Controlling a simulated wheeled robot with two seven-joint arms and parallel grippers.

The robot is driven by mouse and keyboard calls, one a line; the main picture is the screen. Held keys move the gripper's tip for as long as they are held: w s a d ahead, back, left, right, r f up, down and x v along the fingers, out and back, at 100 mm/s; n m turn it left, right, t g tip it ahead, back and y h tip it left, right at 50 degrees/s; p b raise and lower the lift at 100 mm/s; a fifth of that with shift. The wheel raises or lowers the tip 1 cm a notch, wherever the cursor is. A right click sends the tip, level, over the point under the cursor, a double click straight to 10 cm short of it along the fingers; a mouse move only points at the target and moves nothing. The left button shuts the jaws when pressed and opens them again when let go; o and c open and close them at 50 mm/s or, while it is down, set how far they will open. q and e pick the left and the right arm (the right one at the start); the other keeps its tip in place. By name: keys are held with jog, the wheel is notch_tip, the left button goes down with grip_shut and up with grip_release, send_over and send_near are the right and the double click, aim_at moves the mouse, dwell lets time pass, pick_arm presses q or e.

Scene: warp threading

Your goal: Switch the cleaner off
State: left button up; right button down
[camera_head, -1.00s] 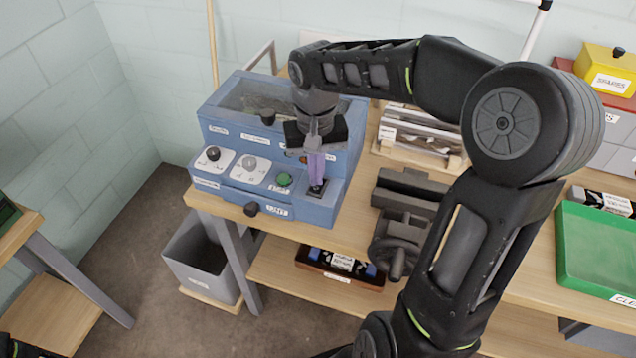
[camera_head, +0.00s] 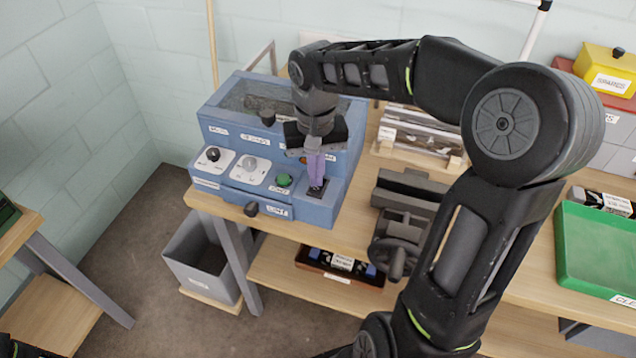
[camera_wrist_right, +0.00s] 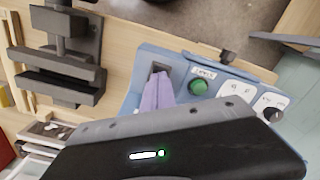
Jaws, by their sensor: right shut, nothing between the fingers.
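The cleaner is a blue box-shaped machine (camera_head: 352,150) on the wooden bench, with a clear window on top. Its front ledge carries a black knob (camera_head: 213,154), a grey knob (camera_head: 249,162), a green button (camera_head: 284,180) and a dark switch (camera_head: 317,190) at the right end. My right gripper (camera_head: 316,182) is shut and empty, its purple fingers pointing down at the dark switch. In the right wrist view the fingertips (camera_wrist_right: 158,80) reach the switch's dark plate, beside the green button (camera_wrist_right: 199,87). The fingers partly hide the switch, so its position and any contact are unclear.
A grey vise (camera_head: 410,195) stands on the bench right of the cleaner. A green tray (camera_head: 597,250) lies farther right. A grey bin (camera_head: 200,265) stands below, left of the bench leg. A brush box (camera_head: 340,268) sits on the lower shelf.

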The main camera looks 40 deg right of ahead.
jog(key=shift+f+b, duration=0.8)
jog(key=shift+f, duration=0.2)
dwell(0.9)
jog(key=shift+r+p, duration=2.7)
jog(key=shift+r, duration=0.85)
